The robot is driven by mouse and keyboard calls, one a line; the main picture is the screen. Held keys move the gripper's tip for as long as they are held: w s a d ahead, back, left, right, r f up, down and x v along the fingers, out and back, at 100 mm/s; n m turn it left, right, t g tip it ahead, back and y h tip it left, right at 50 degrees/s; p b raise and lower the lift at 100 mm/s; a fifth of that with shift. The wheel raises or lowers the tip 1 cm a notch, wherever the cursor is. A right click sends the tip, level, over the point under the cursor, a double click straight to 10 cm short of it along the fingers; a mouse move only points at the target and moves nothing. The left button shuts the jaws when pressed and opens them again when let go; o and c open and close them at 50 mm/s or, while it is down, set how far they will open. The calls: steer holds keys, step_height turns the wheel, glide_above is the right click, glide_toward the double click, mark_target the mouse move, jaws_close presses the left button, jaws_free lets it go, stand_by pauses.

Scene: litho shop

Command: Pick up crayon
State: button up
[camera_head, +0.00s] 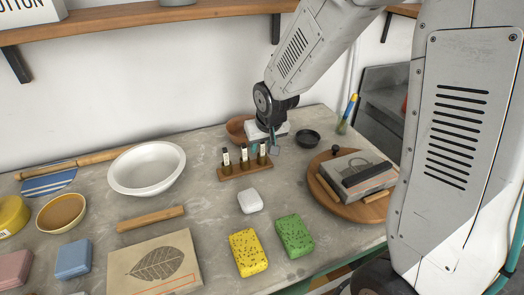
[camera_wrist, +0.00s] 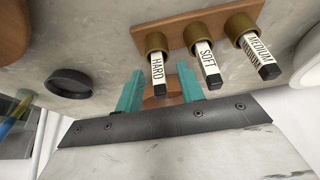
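Three dark crayons with white labels stand in a wooden rack (camera_head: 240,171), which also shows in the wrist view (camera_wrist: 185,33). In the wrist view the labels read HARD (camera_wrist: 157,70), SOFT (camera_wrist: 207,60) and MEDIUM (camera_wrist: 257,52). HARD is the rack's right-hand crayon in the head view (camera_head: 262,153). My gripper (camera_head: 276,146) is at the rack's right end, close to HARD. In the wrist view its teal fingers (camera_wrist: 160,90) are apart. HARD's tip appears between them in the picture, but I cannot tell whether it is within their grasp. I see no contact.
A small black dish (camera_head: 308,138) is right of my gripper, and a brown bowl (camera_head: 236,128) is behind it. A round wooden board (camera_head: 330,203) bears a stone block. A white eraser-like block (camera_head: 250,201) lies in front of the rack, and a white bowl (camera_head: 147,168) is left.

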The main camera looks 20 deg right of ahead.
steer(key=shift+w+f, duration=0.1)
steer(key=shift+f, duration=0.25)
steer(key=shift+c, duration=0.4)
jaws_close()
steer(key=shift+r, duration=0.2)
